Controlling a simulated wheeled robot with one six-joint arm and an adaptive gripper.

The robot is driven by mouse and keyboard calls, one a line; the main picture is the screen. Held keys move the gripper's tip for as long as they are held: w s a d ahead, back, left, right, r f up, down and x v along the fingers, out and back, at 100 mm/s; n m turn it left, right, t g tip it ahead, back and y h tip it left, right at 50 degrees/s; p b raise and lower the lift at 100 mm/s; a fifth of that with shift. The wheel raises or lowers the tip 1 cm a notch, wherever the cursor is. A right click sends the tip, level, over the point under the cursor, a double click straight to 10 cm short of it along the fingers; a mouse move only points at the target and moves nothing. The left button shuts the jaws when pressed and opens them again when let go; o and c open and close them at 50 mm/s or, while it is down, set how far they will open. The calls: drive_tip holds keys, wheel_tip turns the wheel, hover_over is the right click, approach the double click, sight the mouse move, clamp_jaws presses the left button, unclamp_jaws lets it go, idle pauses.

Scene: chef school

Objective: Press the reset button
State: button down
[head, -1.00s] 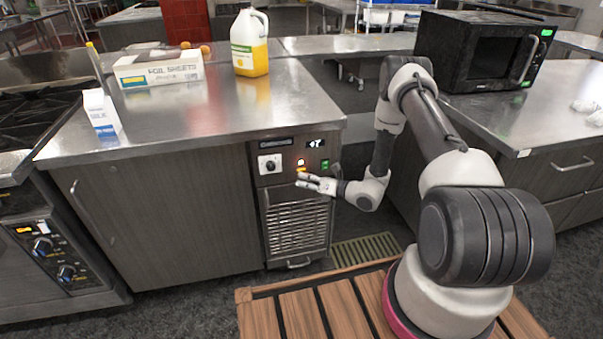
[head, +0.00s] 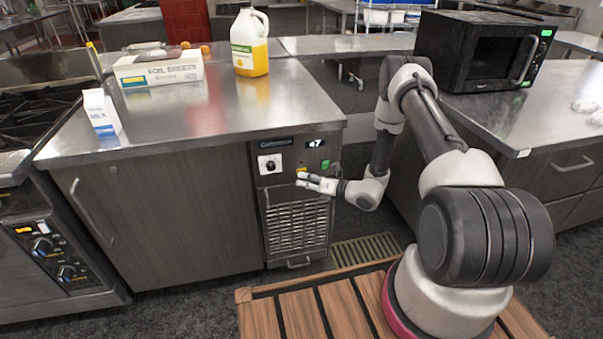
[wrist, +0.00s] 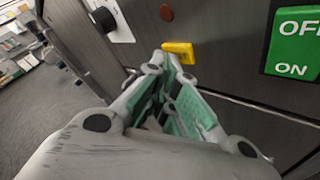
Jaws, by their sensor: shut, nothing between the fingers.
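The control panel is on the front of a counter-built unit with a slatted grille. A small yellow button (wrist: 179,50) sits on it, between a black knob on a white plate (wrist: 113,20) and a green OFF/ON switch (wrist: 295,45). No label on the yellow button is readable. My gripper (head: 301,180) is shut and empty, reaching in from the right at the panel. In the wrist view its fingertips (wrist: 165,62) lie right at the lower edge of the yellow button; I cannot tell whether they touch. A dark red, unlit lamp (wrist: 167,12) is above the button.
The steel countertop (head: 215,105) overhangs the panel. A milk carton (head: 101,112), a foil box (head: 159,69) and a yellow jug (head: 250,45) stand on it.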

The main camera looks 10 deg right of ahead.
drive_tip(key=shift+s, duration=0.65)
drive_tip(key=shift+s, duration=0.1)
drive_tip(key=s, duration=0.4)
drive_tip(key=shift+s, duration=0.4)
idle(0.4)
